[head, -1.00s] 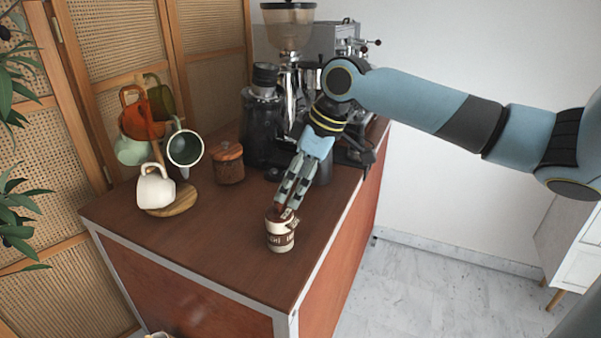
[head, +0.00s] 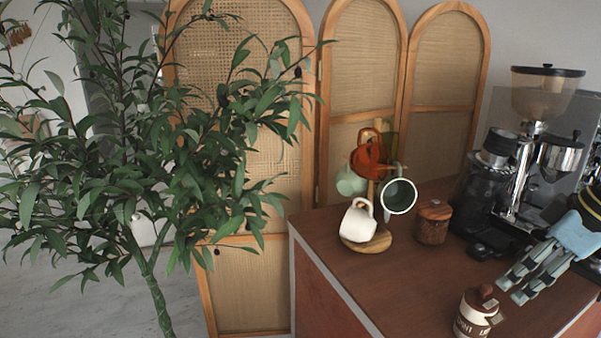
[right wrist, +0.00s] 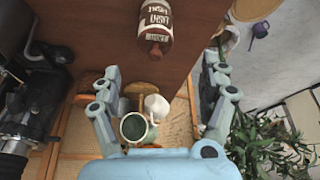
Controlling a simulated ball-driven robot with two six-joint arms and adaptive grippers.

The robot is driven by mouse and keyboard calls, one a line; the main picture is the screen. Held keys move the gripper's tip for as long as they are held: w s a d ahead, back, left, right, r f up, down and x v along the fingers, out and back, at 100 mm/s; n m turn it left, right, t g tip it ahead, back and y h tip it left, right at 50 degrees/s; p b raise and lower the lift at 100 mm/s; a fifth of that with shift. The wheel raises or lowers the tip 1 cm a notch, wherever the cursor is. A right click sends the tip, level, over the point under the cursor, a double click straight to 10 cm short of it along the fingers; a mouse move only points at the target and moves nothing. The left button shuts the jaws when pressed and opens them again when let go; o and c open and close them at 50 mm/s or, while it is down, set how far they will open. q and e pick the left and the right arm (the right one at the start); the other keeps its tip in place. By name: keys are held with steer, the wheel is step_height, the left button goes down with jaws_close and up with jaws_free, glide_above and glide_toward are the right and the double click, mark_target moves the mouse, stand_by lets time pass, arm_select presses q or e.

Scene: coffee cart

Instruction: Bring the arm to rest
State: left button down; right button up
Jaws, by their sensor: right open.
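My right gripper (head: 512,290) is at the right side of the head view, over the wooden counter. Its fingers point down and left, just right of a brown and white labelled jar (head: 472,320) near the counter's front. In the right wrist view the fingers (right wrist: 160,68) are spread wide with nothing held between them. The jar (right wrist: 155,28) appears there beyond the fingertips, apart from them. Most of my right arm is outside the head view. My left gripper does not show.
The counter (head: 420,275) also carries a mug tree with several mugs (head: 358,222), a wooden canister (head: 433,223), a grinder and a coffee machine (head: 545,155). A leafy plant (head: 150,150) stands at left before cane screens (head: 360,70). Bare counter lies between mugs and jar.

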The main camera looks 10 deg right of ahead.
steer(key=s+a+f, duration=0.7)
steer(key=s+a, duration=0.1)
steer(key=a, duration=0.1)
steer(key=s+a+r+m+h, duration=0.1)
steer(key=s+a+m, duration=0.1)
steer(key=s, duration=0.3)
steer(key=s+a+r+m+h, duration=0.1)
steer(key=s+a+m+h, duration=0.15)
steer(key=s, duration=0.35)
step_height(320, 180, down, 37)
steer(key=s+d+g+b, duration=0.2)
steer(key=b, duration=0.7)
steer(key=s+f+b, duration=0.3)
steer(key=s+f, duration=0.6)
steer(key=f, duration=0.2)
steer(key=s+d+f+g+b, duration=0.1)
steer(key=s+f+b, duration=0.3)
steer(key=s+f, duration=0.5)
step_height(320, 180, down, 2)
steer(key=shift+d+f+m+y, duration=0.15)
steer(key=shift+f+m+y, duration=0.05)
steer(key=shift+m+y, duration=0.15)
